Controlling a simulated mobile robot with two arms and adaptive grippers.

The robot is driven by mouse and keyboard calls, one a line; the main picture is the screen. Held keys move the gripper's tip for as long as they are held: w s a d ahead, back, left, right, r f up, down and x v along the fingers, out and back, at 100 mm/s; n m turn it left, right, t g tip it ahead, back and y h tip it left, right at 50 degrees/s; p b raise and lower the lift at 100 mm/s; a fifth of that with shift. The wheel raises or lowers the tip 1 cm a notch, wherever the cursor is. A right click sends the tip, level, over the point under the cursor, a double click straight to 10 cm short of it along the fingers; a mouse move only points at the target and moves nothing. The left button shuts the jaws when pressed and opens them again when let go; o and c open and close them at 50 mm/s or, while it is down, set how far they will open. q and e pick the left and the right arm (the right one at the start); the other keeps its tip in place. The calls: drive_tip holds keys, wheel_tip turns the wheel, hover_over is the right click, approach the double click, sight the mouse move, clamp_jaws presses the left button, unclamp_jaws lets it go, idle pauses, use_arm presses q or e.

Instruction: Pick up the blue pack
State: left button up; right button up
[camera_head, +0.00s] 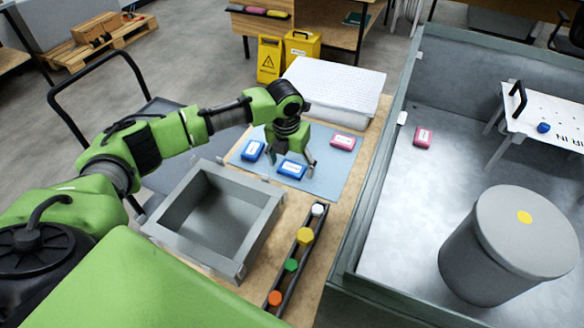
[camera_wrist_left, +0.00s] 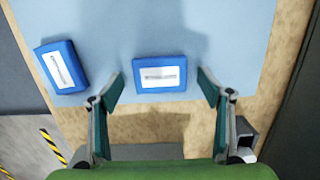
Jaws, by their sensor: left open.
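Two blue packs with white labels lie on a light blue mat (camera_head: 324,178). One blue pack (camera_head: 291,169) is below my left gripper (camera_head: 291,163); the other blue pack (camera_head: 252,151) lies to its left. In the left wrist view, the nearer blue pack (camera_wrist_left: 160,74) shows between and slightly beyond the fingertips of my left gripper (camera_wrist_left: 162,84), with a gap on each side. The other blue pack (camera_wrist_left: 62,67) lies tilted at the left. My left gripper is open and empty, pointing down. My right gripper is not in view.
A pink pack (camera_head: 343,142) lies on the mat to the right. A grey open bin (camera_head: 180,221) stands at the table's front. A rack with coloured caps (camera_head: 292,265) lies beside it. A white box (camera_head: 335,83) stands behind. Another pink pack (camera_head: 423,137) lies in the grey-walled area.

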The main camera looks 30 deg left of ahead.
use_arm(q)
drive_tip(key=shift+f, duration=0.15)
drive_tip(key=shift+c, duration=0.5)
drive_tip(key=c, duration=1.1)
